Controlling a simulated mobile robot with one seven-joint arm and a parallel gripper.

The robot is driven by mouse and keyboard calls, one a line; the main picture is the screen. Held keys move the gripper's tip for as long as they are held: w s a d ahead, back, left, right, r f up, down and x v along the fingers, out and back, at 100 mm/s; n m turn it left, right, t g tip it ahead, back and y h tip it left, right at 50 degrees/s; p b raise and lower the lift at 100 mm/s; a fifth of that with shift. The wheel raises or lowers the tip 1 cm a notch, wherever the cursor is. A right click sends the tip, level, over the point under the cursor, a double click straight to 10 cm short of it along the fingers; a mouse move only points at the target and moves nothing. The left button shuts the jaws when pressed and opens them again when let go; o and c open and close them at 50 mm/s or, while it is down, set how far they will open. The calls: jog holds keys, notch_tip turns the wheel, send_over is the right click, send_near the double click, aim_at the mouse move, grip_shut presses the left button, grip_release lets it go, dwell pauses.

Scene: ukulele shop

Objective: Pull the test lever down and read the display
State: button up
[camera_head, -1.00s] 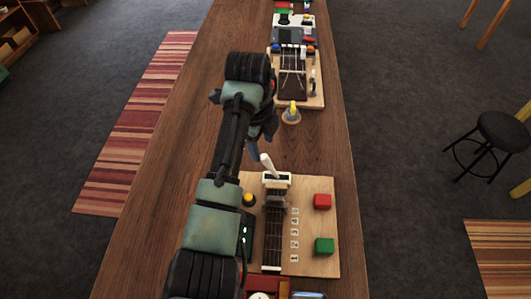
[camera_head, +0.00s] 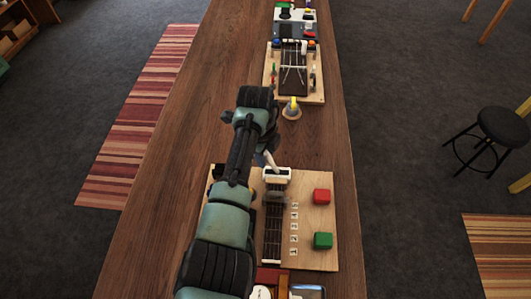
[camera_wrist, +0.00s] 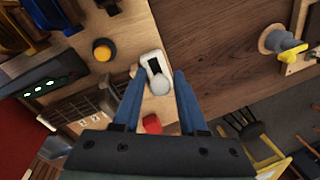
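The white test lever (camera_head: 270,160) stands in a white slotted housing (camera_head: 277,175) at the top of the fretboard on the light wooden board (camera_head: 311,262). In the wrist view the lever's round knob (camera_wrist: 160,84) lies between my gripper's two blue fingers. My gripper (camera_wrist: 159,76) is open, with a visible gap around the knob; I cannot tell whether either finger touches it. In the head view my gripper (camera_head: 263,158) is beside the lever, partly hidden by my arm. A dark panel with green lights (camera_wrist: 38,92), perhaps the display, shows in the wrist view; my arm hides it in the head view.
A red block (camera_head: 321,196) and a green block (camera_head: 323,240) sit on the board's right side. A yellow button (camera_wrist: 103,49) is beside the lever housing. A yellow-topped spool (camera_head: 292,109) and another instrument board (camera_head: 316,95) stand farther along the bench.

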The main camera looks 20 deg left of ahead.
grip_shut()
dwell(1.1)
